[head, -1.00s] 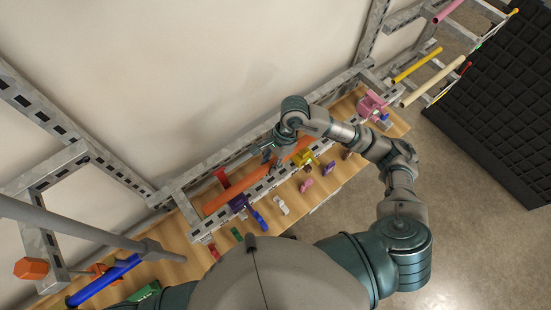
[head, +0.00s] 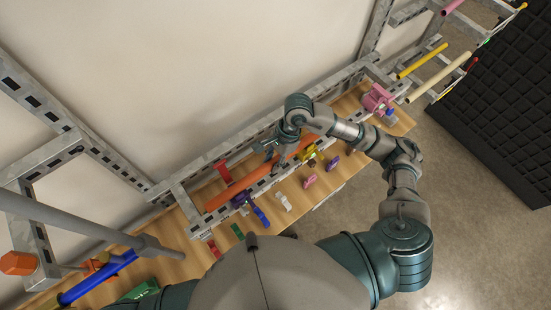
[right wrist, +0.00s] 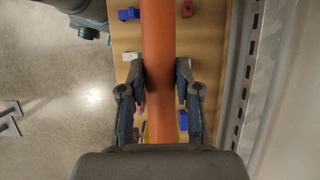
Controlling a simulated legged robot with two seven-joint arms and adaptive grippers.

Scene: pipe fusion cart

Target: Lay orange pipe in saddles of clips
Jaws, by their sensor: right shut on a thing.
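The orange pipe (head: 228,192) lies lengthwise along the metal rail over the wooden bench in the head view. My right gripper (head: 272,155) is shut on it around its middle. In the right wrist view the pipe (right wrist: 158,35) runs between the two fingers of my right gripper (right wrist: 160,75). A purple clip (head: 241,199) is beside the pipe's left part and a yellow clip (head: 308,153) is near its right end. I cannot tell whether the pipe rests in either saddle. My left gripper is not in view.
Several small loose parts, including white (head: 283,201), pink (head: 310,181) and green (head: 237,231) ones, lie along the bench's near side. A pink device (head: 378,100) stands at the right end. A red part (head: 222,170) stands behind the pipe. A blue pipe (head: 98,278) lies lower left.

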